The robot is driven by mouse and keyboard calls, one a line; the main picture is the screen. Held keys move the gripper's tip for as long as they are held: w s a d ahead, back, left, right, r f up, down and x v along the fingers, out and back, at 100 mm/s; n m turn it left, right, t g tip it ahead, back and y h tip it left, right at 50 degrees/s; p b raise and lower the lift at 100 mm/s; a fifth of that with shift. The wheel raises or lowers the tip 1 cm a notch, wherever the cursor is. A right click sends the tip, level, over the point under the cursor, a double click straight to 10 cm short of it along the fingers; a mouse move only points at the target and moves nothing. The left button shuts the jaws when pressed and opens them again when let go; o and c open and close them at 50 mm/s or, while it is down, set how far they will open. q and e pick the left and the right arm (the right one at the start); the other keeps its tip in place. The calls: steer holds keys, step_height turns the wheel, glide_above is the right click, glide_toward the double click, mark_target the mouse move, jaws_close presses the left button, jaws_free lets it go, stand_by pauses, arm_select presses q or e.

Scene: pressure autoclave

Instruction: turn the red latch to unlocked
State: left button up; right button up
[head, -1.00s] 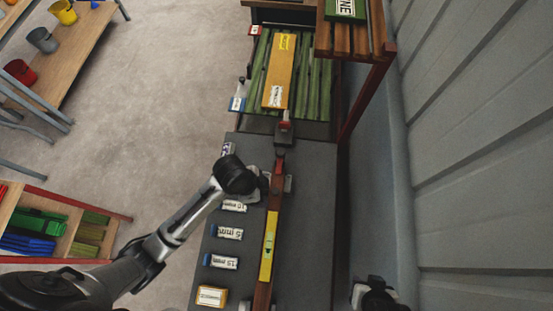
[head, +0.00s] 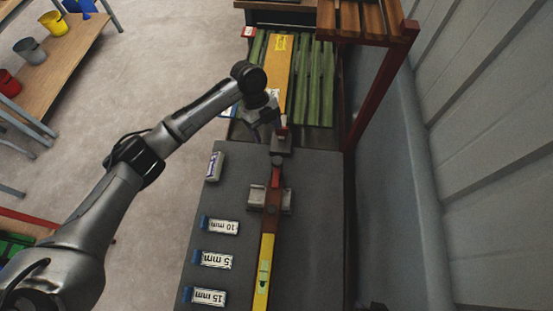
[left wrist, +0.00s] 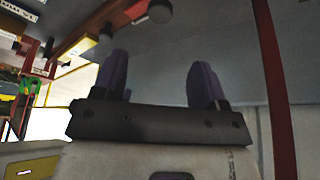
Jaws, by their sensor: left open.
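A small red piece (head: 283,131), which looks like the red latch, stands on a dark block at the far end of the grey bench top, in the head view. Its exact turn is too small to tell. My left gripper (head: 268,118) is just left of and beyond it, partly hidden by its own wrist; I cannot tell whether they touch. In the left wrist view the two purple fingers of the left gripper (left wrist: 158,82) are apart with nothing between them. My right gripper is not in view.
A long yellow and red-brown bar (head: 268,245) lies along the grey bench top (head: 320,230). Labelled blocks, including a 5 mm block (head: 213,260), line its left side. Behind are green slats (head: 310,85) and a yellow board (head: 279,65). A red post (head: 372,100) stands right.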

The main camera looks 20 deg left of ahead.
mark_target(277, 160)
arm_select(q)
steer(key=x, duration=1.2)
steer(key=shift+s+d+f, duration=0.1)
steer(key=shift+d+f, duration=0.1)
steer(key=shift+c, duration=0.3)
